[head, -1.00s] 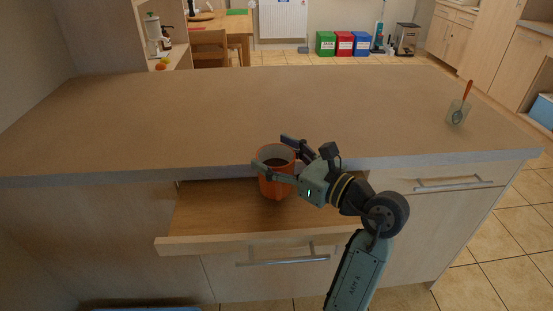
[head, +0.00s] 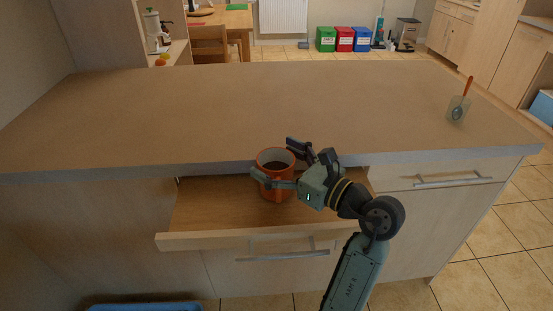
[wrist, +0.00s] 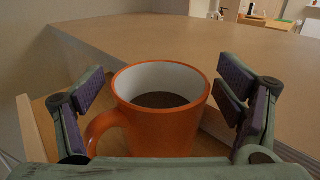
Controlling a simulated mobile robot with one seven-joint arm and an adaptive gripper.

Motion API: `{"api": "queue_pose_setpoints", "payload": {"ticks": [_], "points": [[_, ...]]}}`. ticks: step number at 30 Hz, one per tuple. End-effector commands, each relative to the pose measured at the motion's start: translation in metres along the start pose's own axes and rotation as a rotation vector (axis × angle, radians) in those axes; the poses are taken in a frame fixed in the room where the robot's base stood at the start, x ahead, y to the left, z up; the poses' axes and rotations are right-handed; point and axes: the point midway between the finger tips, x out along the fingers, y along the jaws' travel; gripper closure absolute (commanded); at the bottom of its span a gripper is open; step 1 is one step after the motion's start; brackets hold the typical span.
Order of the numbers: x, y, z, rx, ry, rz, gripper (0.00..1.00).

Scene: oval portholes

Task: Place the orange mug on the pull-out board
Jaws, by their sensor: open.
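The orange mug (head: 268,188) is upright with dark contents and a pale inside. It stands on the wooden pull-out board (head: 205,212), close to the counter's front edge. My gripper (head: 274,158) is open, with one finger on each side of the mug. In the wrist view the mug (wrist: 165,128) is between the spread fingers, with gaps visible on both sides and its handle towards the left finger. The mug's base is partly hidden by my gripper in the head view and out of sight in the wrist view.
The countertop (head: 250,105) above the board is mostly clear. A drawer handle (head: 288,256) lies below the board. A blue container (head: 150,307) is on the floor at lower left.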

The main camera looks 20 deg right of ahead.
Motion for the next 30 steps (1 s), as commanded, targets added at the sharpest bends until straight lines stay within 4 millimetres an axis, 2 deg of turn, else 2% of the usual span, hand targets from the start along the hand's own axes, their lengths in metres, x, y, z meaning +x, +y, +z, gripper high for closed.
{"api": "queue_pose_setpoints", "payload": {"ticks": [9, 14, 22, 27, 30], "points": [[-0.003, -0.001, 0.004, 0.0, 0.0, -0.002, 0.14], [-0.031, -0.001, 0.0, -0.002, 0.0, -0.006, 0.14], [-0.089, -0.001, 0.001, -0.002, 0.0, -0.005, 0.14], [-0.112, -0.001, 0.002, -0.001, 0.0, -0.003, 0.14], [-0.118, 0.0, 0.003, -0.001, 0.0, 0.0, 0.14]]}}
